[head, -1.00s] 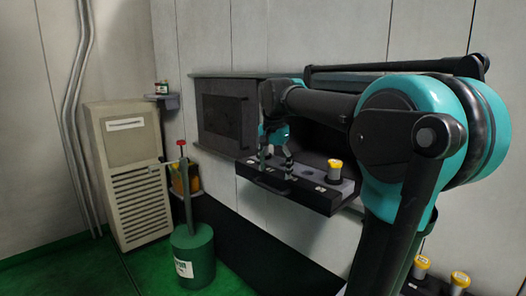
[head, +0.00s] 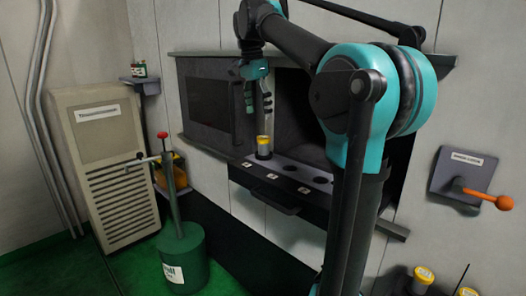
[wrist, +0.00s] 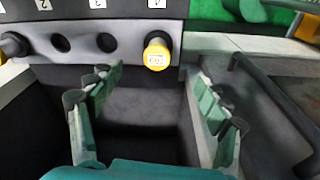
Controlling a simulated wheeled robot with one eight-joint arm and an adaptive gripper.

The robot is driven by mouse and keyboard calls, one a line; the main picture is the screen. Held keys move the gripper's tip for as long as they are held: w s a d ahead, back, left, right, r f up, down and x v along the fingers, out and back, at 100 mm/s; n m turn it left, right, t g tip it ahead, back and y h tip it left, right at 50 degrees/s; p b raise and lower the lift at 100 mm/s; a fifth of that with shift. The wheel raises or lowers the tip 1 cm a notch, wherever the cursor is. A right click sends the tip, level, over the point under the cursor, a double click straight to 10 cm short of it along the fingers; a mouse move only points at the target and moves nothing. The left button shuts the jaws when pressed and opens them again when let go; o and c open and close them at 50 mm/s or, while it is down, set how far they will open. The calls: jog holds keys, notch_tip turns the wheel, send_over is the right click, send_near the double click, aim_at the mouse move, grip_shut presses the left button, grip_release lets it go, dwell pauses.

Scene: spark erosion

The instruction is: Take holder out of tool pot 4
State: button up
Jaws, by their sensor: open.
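The holder (head: 264,147) has a yellow cap and stands upright in the left end pot of the dark tool ledge (head: 285,199) in the head view. In the wrist view the yellow-capped holder (wrist: 157,52) sits in the rightmost pot of the row. The pot labels appear upside down there; I cannot read its number surely. My gripper (head: 257,100) hangs above the holder in the head view, pointing down. In the wrist view its open fingers (wrist: 158,82) spread left and right, with the holder beyond the gap, not between them. Nothing is held.
Empty pots (head: 305,190) lie to the right of the holder. A lever with an orange handle (head: 488,199) is on a wall panel at right. Other yellow-capped holders (head: 423,274) stand at lower right. A green canister (head: 187,258) and beige cabinet (head: 105,165) stand left.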

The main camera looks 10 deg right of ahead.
aim_at(264, 149)
jog(key=f, duration=0.5)
jog(key=d+f, duration=0.1)
jog(key=f, duration=0.2)
jog(key=shift+w+f, duration=0.1)
jog(key=shift+w, duration=0.1)
jog(key=shift+d+f, duration=0.25)
jog(key=shift+f, duration=1.1)
jog(key=shift+d+f, duration=0.2)
jog(key=shift+f, duration=1.15)
jog(key=c, duration=1.6)
